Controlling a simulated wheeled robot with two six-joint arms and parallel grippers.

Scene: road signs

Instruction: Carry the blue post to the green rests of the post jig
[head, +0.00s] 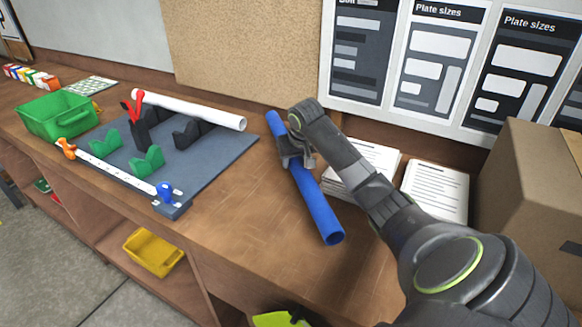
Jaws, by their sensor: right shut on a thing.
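The blue post (315,203) is a long blue tube at the middle of the head view. My right gripper (290,160) is shut on it nearer its far end, and the near end points toward me. Whether the post touches the bench cannot be told. The post jig (218,165) is a dark grey board to the left of the post. Its green rests (147,161) are V-shaped and stand empty on the board's near side. My left gripper is not in view.
A green bin (58,117) stands left of the jig. Paper stacks (436,190) and a cardboard box (520,190) stand at right. The bench (240,225) between jig and post is clear.

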